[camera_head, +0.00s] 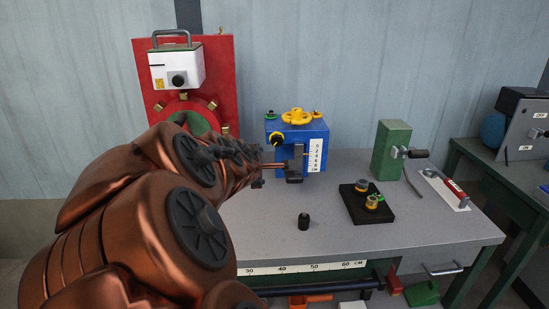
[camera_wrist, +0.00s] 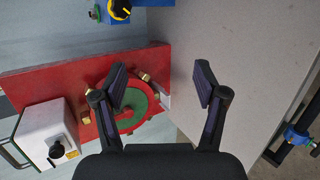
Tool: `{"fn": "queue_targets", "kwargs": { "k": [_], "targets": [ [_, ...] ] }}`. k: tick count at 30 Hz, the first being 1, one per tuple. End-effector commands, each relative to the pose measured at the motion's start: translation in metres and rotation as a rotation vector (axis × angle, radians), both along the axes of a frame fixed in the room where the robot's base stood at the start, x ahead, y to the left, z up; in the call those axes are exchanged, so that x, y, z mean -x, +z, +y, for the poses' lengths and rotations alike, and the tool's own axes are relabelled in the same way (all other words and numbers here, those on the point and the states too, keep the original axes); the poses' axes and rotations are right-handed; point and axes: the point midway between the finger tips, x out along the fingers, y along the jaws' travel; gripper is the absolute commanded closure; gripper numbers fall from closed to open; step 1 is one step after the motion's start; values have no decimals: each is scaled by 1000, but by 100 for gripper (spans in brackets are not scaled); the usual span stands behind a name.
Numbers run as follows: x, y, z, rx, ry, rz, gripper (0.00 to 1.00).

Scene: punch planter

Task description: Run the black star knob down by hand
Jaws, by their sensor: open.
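I cannot single out a black star knob with certainty. A round black knob (camera_head: 178,81) sits on the front of a white box; it also shows in the wrist view (camera_wrist: 56,150). A small black upright piece (camera_head: 304,222) stands on the grey table. A blue box (camera_head: 312,139) carries a yellow handwheel (camera_head: 297,117) on top and a yellow and black dial (camera_head: 277,140) at its left. My gripper (camera_wrist: 160,75) is open and empty, its fingers spread before the edge of the red panel. In the head view my arm hides part of that panel.
The red panel (camera_head: 220,75) bears a green disc (camera_wrist: 132,106) with a red ring and brass lugs. A black tray (camera_head: 368,214) with yellow parts lies right of centre. A green block (camera_head: 390,149) stands behind it. The front middle of the table (camera_head: 330,243) is mostly clear.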

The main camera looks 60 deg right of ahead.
Motion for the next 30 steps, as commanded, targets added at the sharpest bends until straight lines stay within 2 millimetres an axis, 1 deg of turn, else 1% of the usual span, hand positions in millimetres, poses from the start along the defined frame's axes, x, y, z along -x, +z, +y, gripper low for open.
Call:
{"fn": "queue_targets", "kwargs": {
  "k": [1, 3, 6, 9, 12, 15, 18, 21, 26, 30],
  "targets": [
    [1, -10, -24, 99, 29, 47, 28],
    [-2, -6, -51, 239, 85, 125, 28],
    [-6, -3, -83, 435, 169, 257, 28],
    [-11, -5, -109, 617, 258, 407, 28],
    [-18, -14, -128, 776, 349, 554, 28],
    [-23, -24, -140, 902, 428, 681, 28],
    [-29, -34, -146, 991, 493, 773, 28],
    [-32, -41, -150, 1042, 534, 830, 28],
    [-37, -42, -154, 1073, 558, 856, 28],
    [-43, -42, -162, 1070, 557, 856, 28]
  ]
}}
